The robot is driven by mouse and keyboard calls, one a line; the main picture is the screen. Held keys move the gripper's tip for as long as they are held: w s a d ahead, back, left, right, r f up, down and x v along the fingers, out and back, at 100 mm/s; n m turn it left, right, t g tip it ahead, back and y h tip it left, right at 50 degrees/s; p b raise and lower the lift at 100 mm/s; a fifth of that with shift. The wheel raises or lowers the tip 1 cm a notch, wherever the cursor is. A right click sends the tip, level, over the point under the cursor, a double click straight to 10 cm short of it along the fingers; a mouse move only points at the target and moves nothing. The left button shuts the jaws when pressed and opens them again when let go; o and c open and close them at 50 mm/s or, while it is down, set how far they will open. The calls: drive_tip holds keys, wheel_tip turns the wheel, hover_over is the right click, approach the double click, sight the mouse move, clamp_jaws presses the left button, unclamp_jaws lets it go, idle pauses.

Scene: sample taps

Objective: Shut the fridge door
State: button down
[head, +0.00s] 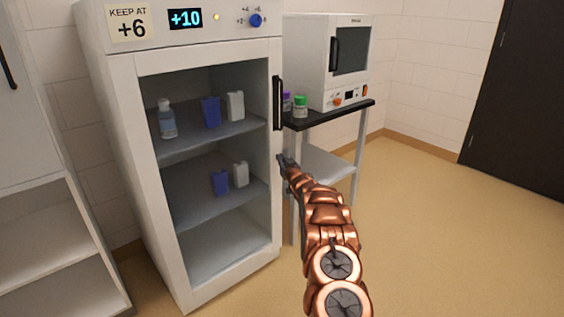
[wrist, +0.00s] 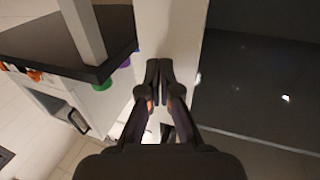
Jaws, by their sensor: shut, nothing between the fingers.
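The white fridge stands at the left of the head view. Its door (head: 194,292) has a white frame around a large clear pane and a black upright handle (head: 277,103) at its right edge. The door looks flush or nearly flush with the cabinet; I cannot tell whether a small gap is left. My gripper (head: 284,160) is at the door's right edge, below the handle. In the wrist view my gripper (wrist: 159,70) is shut and empty, in front of the white door frame (wrist: 168,28), with the dark pane to the right. Contact is unclear.
Bottles and boxes, including a blue box (head: 210,112), stand on the fridge shelves. A display (head: 185,19) reads +10, beside a "KEEP AT +6" sign (head: 130,22). A black-topped table (head: 335,112) with a white oven-like appliance (head: 310,62) stands close right. Floor further right is clear.

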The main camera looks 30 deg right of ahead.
drive_tip(key=s+d+f, duration=0.1)
drive_tip(key=s+d, duration=0.2)
drive_tip(key=s, duration=1)
drive_tip(key=shift+d+f+h, duration=0.2)
drive_tip(key=shift+h, duration=0.1)
